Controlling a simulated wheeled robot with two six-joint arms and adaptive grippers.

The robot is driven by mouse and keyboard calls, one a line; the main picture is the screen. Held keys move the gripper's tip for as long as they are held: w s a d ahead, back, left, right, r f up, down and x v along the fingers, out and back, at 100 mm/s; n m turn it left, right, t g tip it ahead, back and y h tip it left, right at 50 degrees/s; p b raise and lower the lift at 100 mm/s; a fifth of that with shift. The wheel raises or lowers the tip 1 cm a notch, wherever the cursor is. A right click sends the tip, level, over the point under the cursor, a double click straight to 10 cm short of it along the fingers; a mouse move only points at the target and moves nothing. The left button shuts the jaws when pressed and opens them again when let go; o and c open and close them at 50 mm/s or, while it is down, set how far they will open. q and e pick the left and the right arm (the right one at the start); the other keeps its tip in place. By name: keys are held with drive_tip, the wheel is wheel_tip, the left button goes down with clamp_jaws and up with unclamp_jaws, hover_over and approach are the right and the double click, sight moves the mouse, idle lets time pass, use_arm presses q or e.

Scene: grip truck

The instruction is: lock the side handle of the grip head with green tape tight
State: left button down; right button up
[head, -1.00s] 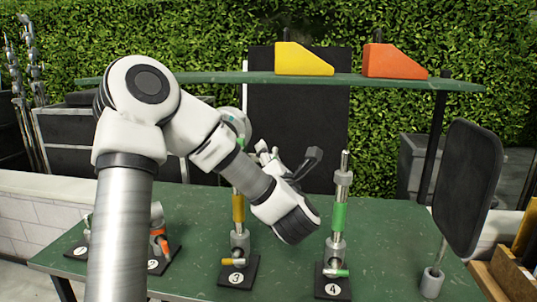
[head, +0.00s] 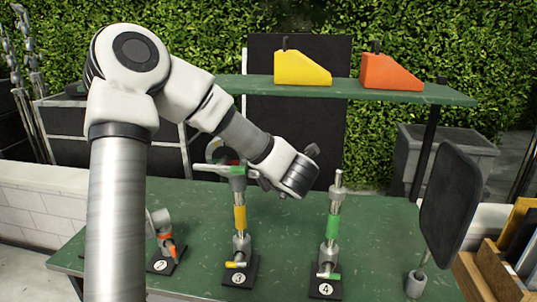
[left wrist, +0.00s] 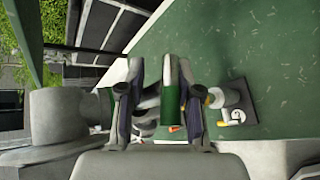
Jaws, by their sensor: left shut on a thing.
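A grey grip head (head: 238,170) with a green-taped side handle (head: 213,167) sits at the top of the yellow-banded stand (head: 240,217) numbered 3. The green handle points left in the head view. My left gripper (head: 252,180) reaches in from the right and is shut at the grip head. In the left wrist view, its fingers (left wrist: 160,85) close around a part with green on it (left wrist: 173,85); exactly which part is hard to tell. The fingertips are partly hidden in the head view. My right gripper is not in view.
Stand 4 (head: 332,228), with a green band, stands right of stand 3. Stand 2 (head: 162,240) is at the left, partly behind my arm. A black paddle (head: 450,205) rises at the right. A shelf (head: 350,92) holds yellow (head: 302,68) and orange (head: 392,72) wedges.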

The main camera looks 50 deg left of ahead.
use_arm(q)
drive_tip(key=m+g+h+p, duration=0.1)
drive_tip(key=g+h+p, duration=0.1)
drive_tip(key=p, duration=0.5)
drive_tip(key=g+h+p, duration=0.2)
drive_tip(key=h+p, duration=0.1)
drive_tip(key=p, duration=0.4)
drive_tip(key=shift+s+m+g, duration=0.1)
drive_tip(key=shift+m+g, duration=0.3)
drive_tip(key=shift+d+f+g+h+p, duration=0.1)
drive_tip(key=shift+f+g+h+p, duration=0.15)
drive_tip(key=shift+g+h+p, duration=0.35)
drive_tip(key=shift+s+d+f+m+g+h, duration=0.15)
drive_tip(key=shift+m+g+h, duration=0.1)
drive_tip(key=shift+g+h, duration=0.3)
drive_tip(key=shift+f+m+g+h, duration=0.1)
drive_tip(key=shift+m+g+h, duration=0.15)
drive_tip(key=shift+g+h, duration=0.25)
drive_tip(key=c, duration=1)
unclamp_jaws()
drive_tip(key=shift+o, duration=1.2)
drive_tip(key=shift+s, duration=0.15)
drive_tip(key=shift+r, duration=0.1)
